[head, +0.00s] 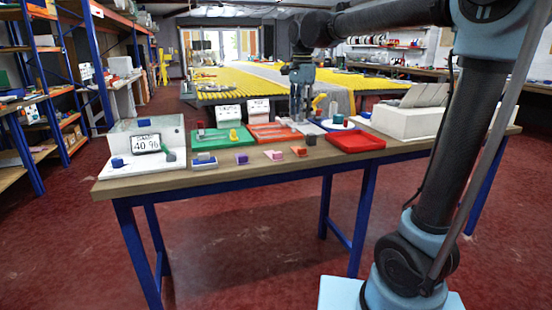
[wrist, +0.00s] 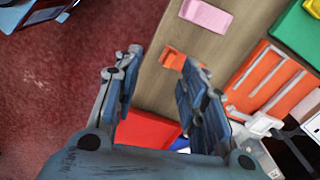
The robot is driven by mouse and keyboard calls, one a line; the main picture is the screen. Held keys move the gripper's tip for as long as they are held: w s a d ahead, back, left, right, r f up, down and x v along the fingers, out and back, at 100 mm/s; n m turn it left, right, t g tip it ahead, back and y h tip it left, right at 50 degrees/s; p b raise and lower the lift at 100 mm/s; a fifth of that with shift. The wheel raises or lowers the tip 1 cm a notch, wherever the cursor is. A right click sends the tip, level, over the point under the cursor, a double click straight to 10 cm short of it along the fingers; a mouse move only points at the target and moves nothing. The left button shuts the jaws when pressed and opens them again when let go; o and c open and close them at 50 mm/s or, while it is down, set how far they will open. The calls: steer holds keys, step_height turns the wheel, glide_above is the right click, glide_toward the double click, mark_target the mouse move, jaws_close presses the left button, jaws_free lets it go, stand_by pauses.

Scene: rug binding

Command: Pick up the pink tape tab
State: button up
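The pink tape tab (head: 274,155) lies flat on the wooden table near its front edge. It also shows in the wrist view (wrist: 207,15) at the top, beyond my fingertips and clear of them. My gripper (wrist: 162,58) is open, with nothing seen between its fingers. In the head view my gripper (head: 300,118) hangs pointing down above the table, behind and right of the pink tab. In the wrist view an orange tab (wrist: 172,58) is nearer my right finger, which hides part of it.
A purple tab (head: 241,159) and a blue-and-white block (head: 205,163) lie left of the pink tab. A scale (head: 145,142) is at the left end. Bare wood shows around the tabs.

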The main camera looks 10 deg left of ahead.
steer(key=a+r+m, duration=0.1)
steer(key=a, duration=0.6)
steer(key=f, duration=1.1)
steer(key=shift+w, duration=0.35)
steer(key=shift+s+d+f, duration=0.1)
steer(key=shift+s+f, duration=0.05)
steer(key=shift+f, duration=1.4)
steer(key=shift+s+f, duration=0.1)
steer(key=shift+f, duration=1.45)
jaws_close()
